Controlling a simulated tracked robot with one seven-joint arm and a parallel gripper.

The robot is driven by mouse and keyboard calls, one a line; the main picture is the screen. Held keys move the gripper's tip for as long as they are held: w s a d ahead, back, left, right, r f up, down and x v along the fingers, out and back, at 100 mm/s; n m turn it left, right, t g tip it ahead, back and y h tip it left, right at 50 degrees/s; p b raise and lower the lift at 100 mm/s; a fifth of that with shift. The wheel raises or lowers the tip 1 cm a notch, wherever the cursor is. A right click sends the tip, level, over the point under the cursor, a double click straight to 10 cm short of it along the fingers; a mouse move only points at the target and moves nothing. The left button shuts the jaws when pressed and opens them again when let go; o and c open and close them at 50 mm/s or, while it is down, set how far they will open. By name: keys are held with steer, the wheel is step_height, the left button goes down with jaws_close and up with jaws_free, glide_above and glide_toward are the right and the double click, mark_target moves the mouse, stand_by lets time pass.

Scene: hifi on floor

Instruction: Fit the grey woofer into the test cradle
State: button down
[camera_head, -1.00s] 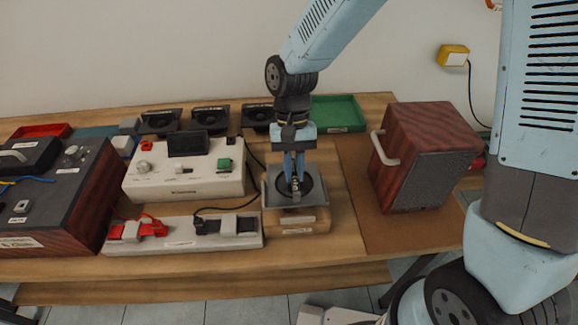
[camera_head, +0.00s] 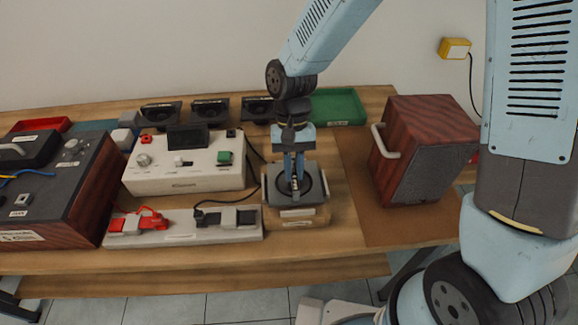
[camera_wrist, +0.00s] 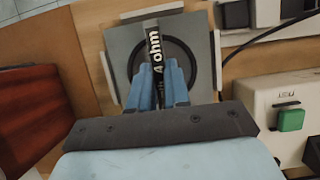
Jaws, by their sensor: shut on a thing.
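The grey woofer (camera_head: 312,183) is a square grey plate with a dark ring. In the head view it lies level at the wooden test cradle (camera_head: 307,217). In the wrist view the woofer (camera_wrist: 198,86) shows a black bar marked "4 ohm". The cradle's light side guides (camera_wrist: 108,78) stand close beside the plate. My gripper (camera_head: 296,190) points down at the woofer's middle and is shut on it. In the wrist view my gripper's blue fingers (camera_wrist: 160,88) flank the bar. Whether the plate is fully seated is hard to tell.
A white tester (camera_head: 185,165) and a strip with red and black clips (camera_head: 185,225) stand left of the cradle. A wooden speaker cabinet (camera_head: 425,150) stands right. Several black drivers (camera_head: 210,108) and a green tray (camera_head: 338,107) are behind.

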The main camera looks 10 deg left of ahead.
steer(key=shift+f, duration=0.75)
steer(key=c, duration=1)
jaws_free()
steer(key=v, duration=1.3)
steer(key=shift+w+a+r, duration=0.1)
steer(key=shift+r, duration=0.25)
